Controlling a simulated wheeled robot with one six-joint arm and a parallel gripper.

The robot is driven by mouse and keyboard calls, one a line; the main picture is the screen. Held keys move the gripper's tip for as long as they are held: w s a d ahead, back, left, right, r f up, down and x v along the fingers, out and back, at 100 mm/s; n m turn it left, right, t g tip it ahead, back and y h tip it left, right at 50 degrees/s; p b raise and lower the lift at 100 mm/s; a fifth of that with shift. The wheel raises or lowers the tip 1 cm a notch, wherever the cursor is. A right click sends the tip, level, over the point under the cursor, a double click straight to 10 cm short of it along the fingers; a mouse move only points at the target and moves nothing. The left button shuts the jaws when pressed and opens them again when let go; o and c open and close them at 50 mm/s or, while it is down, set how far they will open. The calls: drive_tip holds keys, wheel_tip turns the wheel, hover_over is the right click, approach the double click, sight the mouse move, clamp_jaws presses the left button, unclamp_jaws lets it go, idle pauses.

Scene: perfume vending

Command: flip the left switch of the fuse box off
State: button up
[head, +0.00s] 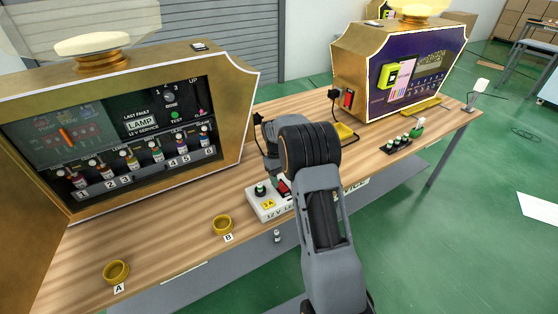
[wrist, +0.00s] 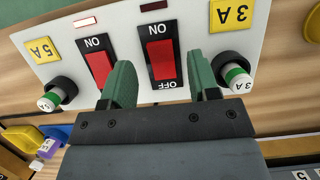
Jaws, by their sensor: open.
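The white fuse box (head: 256,203) is on the wooden table, partly hidden behind my arm in the head view. The wrist view shows its panel (wrist: 200,20) upside down. One red switch (wrist: 161,60) is beside the 3A label, on the left side in the head view. The other red switch (wrist: 100,68) is on the 5A side. My gripper (wrist: 160,65) is open and empty, its green fingers either side of the 3A-side switch. One finger partly covers the other switch. I cannot tell which way either rocker is tipped or whether the fingers touch the panel.
Fuse knobs (wrist: 235,77) and (wrist: 52,95) stand up near both fingers. A gold vending machine (head: 225,110) stands left and another (head: 345,62) at back right. Gold rings (head: 116,271) and (head: 222,225) lie along the front edge. Several small bottles stand in a black rack (head: 392,148).

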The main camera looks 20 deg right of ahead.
drive_tip(key=v, duration=1.1)
drive_tip(key=shift+r+p, duration=0.2)
drive_tip(key=shift+p, duration=0.2)
drive_tip(key=shift+w, duration=0.1)
wheel_tip(320, 180, down, 4)
drive_tip(key=s+m, duration=0.1)
drive_tip(key=s, duration=0.1)
drive_tip(key=s+a+r+t+p, duration=0.1)
drive_tip(key=s+a+r+t, duration=0.1)
drive_tip(key=s, duration=0.6)
drive_tip(key=s+a+r+t+p, duration=0.2)
drive_tip(key=s+a+r+t, duration=0.1)
drive_tip(key=s+a+r, duration=0.2)
drive_tip(key=s+a+r+t+p, duration=0.2)
drive_tip(key=s+r, duration=0.4)
drive_tip(key=s, duration=0.5)
drive_tip(key=shift+a+r+y, duration=0.15)
drive_tip(key=shift+a+y, duration=0.15)
drive_tip(key=shift+a, duration=0.5)
drive_tip(key=shift+s, duration=0.1)
